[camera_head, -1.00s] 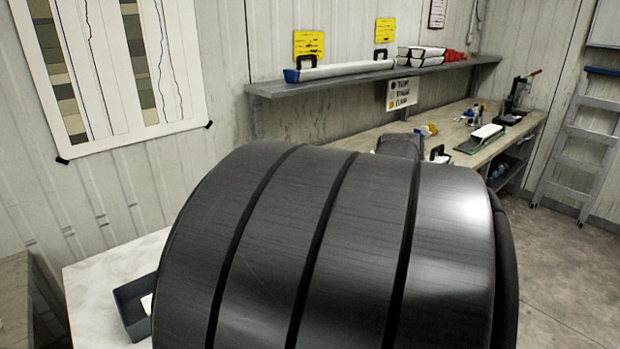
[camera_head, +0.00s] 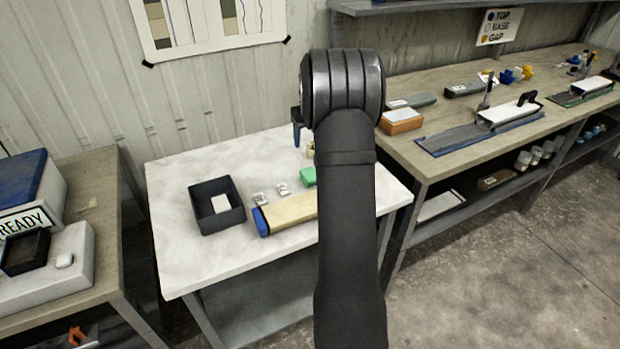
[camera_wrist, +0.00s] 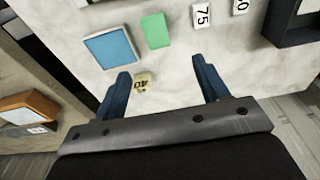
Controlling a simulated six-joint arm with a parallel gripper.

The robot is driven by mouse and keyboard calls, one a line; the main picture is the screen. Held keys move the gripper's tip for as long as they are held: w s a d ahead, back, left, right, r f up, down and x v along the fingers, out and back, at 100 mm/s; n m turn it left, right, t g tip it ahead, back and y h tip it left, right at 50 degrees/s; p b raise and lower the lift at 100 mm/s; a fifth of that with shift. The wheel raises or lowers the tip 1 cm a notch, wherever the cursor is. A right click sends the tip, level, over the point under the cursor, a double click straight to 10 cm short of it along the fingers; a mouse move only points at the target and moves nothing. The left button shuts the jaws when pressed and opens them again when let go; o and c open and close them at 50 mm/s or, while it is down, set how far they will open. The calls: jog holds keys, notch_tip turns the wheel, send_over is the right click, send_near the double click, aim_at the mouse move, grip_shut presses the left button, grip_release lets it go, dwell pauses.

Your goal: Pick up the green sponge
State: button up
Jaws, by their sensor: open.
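The green sponge (camera_head: 309,176) lies on the white marbled table (camera_head: 176,251), partly hidden behind my arm in the head view. In the wrist view the whole green sponge (camera_wrist: 156,31) shows as a small rectangle on the table, beyond my fingertips. My gripper (camera_wrist: 163,77) is open and empty, with its two blue fingers apart, and the sponge lies ahead of the gap between them. In the head view one blue finger of my gripper (camera_head: 297,131) shows left of my wrist, above the table's back part.
A blue square (camera_wrist: 111,47) lies beside the sponge; a small block marked 40 (camera_wrist: 142,82) sits between my fingers. White number tags (camera_wrist: 202,15) and a dark tray (camera_head: 216,206) are on the sponge's other side. A blue-ended beige core liner (camera_head: 287,212) lies in front of the sponge.

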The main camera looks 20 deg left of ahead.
jog(key=f, duration=0.8)
jog(key=w+a+f, duration=0.1)
jog(key=f, duration=0.5)
jog(key=w+f, duration=0.1)
jog(key=f, duration=0.2)
jog(key=shift+f, duration=0.1)
jog(key=c, duration=1)
jog(key=shift+c, duration=0.2)
jog(key=shift+r, duration=0.75)
notch_tip(320, 180, up, 3)
jog(key=shift+w+f, duration=0.1)
jog(key=d+r, duration=0.2)
jog(key=d, duration=0.2)
jog(key=s+d+r, duration=0.1)
jog(key=d+r, duration=0.1)
jog(key=d, duration=0.1)
jog(key=d+r, duration=0.2)
jog(key=d, duration=0.2)
jog(key=shift+s+d+r, duration=0.3)
jog(key=shift+s+r, duration=0.05)
jog(key=shift+s, duration=0.05)
